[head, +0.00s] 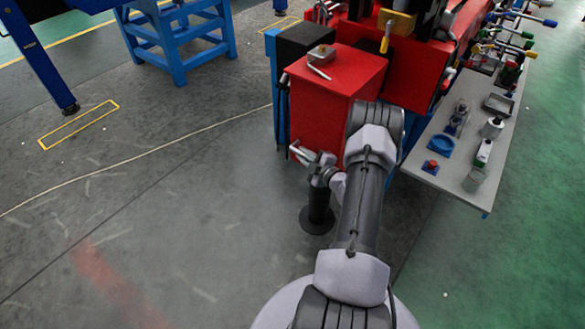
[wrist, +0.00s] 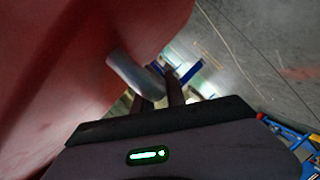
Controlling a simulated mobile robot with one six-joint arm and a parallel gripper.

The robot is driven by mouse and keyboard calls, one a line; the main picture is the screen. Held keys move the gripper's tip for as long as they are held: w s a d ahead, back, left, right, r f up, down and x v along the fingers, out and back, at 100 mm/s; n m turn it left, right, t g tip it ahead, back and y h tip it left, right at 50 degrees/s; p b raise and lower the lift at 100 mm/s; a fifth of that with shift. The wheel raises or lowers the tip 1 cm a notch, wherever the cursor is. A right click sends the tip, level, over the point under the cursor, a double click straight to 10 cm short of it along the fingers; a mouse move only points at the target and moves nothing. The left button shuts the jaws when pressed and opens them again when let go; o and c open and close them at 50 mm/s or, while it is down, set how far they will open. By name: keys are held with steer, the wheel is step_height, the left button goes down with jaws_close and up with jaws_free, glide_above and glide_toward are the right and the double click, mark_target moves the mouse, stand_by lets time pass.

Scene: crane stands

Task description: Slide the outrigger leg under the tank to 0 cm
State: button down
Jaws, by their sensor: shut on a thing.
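The red tank (head: 335,85) stands right of centre in the head view, and its red side (wrist: 60,60) fills the left of the wrist view. The black outrigger leg (head: 319,207) stands upright below the tank's front corner, with a round foot on the floor. My gripper (head: 314,166) is at that corner, just above the leg. In the wrist view, my gripper's dark fingers (wrist: 160,97) are shut on a pale grey handle (wrist: 130,75) beside the red surface. My arm and gripper hide part of the tank and the leg's upper end.
A grey side table (head: 455,165) with small containers, a blue dish and several tools stands right of the tank. Colourful levers (head: 515,40) line the back right. Blue stands (head: 180,40) are at the back left. The grey floor (head: 150,220) to the left is mostly clear.

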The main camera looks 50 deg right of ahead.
steer(key=shift+w+d+r, duration=0.1)
steer(key=shift+d+r, duration=0.1)
steer(key=shift+d, duration=0.4)
steer(key=shift+d+r, duration=0.15)
steer(key=shift+d, duration=0.4)
steer(key=c, duration=1.7)
jaws_free()
steer(key=o, duration=0.3)
steer(key=shift+f, duration=0.15)
steer(key=shift+o, duration=0.2)
